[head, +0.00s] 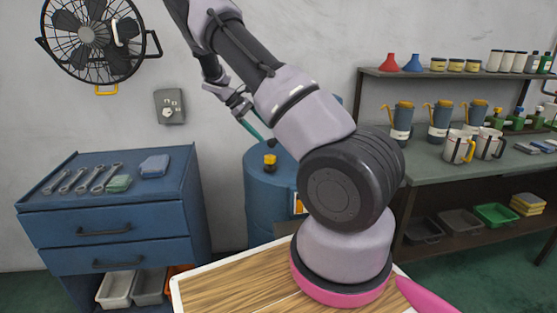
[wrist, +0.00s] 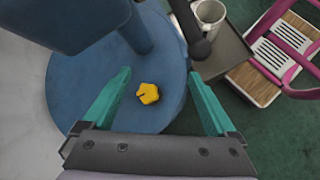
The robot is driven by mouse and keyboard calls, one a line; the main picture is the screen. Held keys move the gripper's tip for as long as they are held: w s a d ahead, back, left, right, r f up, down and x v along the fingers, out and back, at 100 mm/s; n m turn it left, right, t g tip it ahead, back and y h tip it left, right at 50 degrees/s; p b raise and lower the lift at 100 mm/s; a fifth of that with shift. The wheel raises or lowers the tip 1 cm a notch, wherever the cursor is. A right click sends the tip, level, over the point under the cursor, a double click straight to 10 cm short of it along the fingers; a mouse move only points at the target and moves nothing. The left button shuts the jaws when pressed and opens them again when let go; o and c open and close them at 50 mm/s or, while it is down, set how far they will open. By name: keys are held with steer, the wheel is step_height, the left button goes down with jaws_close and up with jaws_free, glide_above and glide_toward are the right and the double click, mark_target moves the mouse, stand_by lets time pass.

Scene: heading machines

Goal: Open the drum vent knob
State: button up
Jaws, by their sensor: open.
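The blue drum (head: 262,208) stands behind my arm in the head view, partly hidden by it. Its vent knob (head: 270,160) is yellow with a dark base and sits on the drum top. In the wrist view the knob (wrist: 148,93) shows from above as a yellow lobed cap with a dark slot, on the round blue drum top (wrist: 80,85). My gripper (wrist: 160,76) is open, with its teal fingers apart on either side of the knob in that view. In the head view my gripper (head: 262,138) is just above the knob. I see no contact with it.
A blue post (wrist: 135,28) and a dark rod rise near the drum top in the wrist view. A blue drawer cabinet (head: 110,215) with wrenches stands left of the drum. A workbench (head: 430,163) with jugs and mugs stands to the right. A fan (head: 92,38) hangs on the wall.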

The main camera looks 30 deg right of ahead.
mark_target(265, 157)
steer(key=w+f+n+h, duration=0.1)
steer(key=f+n+h, duration=0.1)
steer(key=f+h, duration=0.1)
steer(key=w+d+f+n+h, duration=0.1)
steer(key=w+f+n+h, duration=0.1)
steer(key=f, duration=0.4)
steer(key=w+f+n+h, duration=0.1)
steer(key=f+n+h, duration=0.2)
steer(key=f+h, duration=0.1)
steer(key=shift+w+d+f, duration=0.15)
steer(key=shift+w+f, duration=0.05)
steer(key=shift+f, duration=0.3)
steer(key=shift+w+f+n+h, duration=0.1)
steer(key=shift+f+n+h, duration=0.3)
steer(key=shift+f+h, duration=0.2)
steer(key=shift+x, duration=3.6)
steer(key=shift+c, duration=0.4)
steer(key=c, duration=1.3)
